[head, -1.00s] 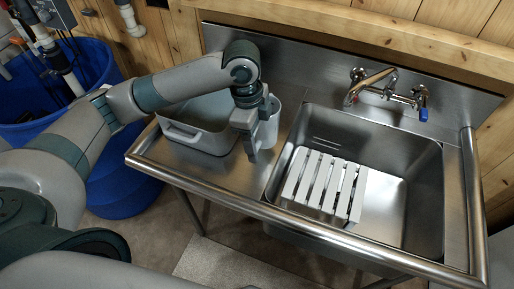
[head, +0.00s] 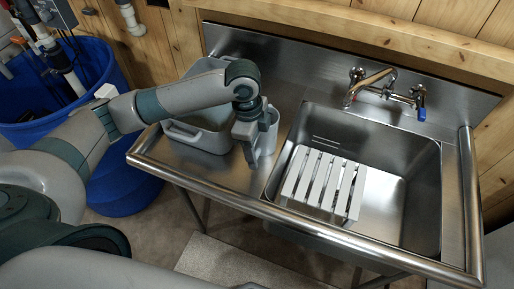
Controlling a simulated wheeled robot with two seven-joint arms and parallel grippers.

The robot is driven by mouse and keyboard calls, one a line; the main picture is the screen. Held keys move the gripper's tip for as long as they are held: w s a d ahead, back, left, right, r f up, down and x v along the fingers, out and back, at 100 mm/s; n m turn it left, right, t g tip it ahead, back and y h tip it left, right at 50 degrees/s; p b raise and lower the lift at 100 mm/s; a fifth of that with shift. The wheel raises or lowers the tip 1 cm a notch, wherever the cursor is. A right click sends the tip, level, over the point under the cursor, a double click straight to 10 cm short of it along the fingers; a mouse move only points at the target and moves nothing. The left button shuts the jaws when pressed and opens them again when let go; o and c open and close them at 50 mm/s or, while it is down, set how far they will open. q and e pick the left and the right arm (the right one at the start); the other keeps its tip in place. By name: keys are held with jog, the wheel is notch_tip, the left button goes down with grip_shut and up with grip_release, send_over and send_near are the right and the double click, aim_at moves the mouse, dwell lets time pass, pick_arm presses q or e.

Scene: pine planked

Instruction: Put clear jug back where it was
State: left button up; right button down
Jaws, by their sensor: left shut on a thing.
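The clear jug (head: 269,132) looks like a greyish, see-through upright vessel at the right end of the metal drainboard, just left of the sink basin. My left gripper (head: 250,154) points down at the jug's left side and is shut on it. The gripper and wrist hide part of the jug. I cannot tell whether its base touches the drainboard. My right gripper is not in view.
A grey tub (head: 205,128) stands on the drainboard (head: 180,153), close left of the gripper. A white slatted rack (head: 318,182) sits in the sink basin (head: 398,160). A faucet (head: 375,85) is behind the basin. The front drainboard strip is clear.

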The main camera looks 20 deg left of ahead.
pick_arm(q)
jog(key=shift+f, duration=0.15)
jog(key=o, duration=1.7)
jog(key=shift+o, duration=0.2)
notch_tip(320, 180, up, 12)
jog(key=a+b, duration=0.1)
jog(key=shift+a+b, duration=0.25)
jog(key=shift+b, duration=0.1)
jog(key=shift+r, duration=0.2)
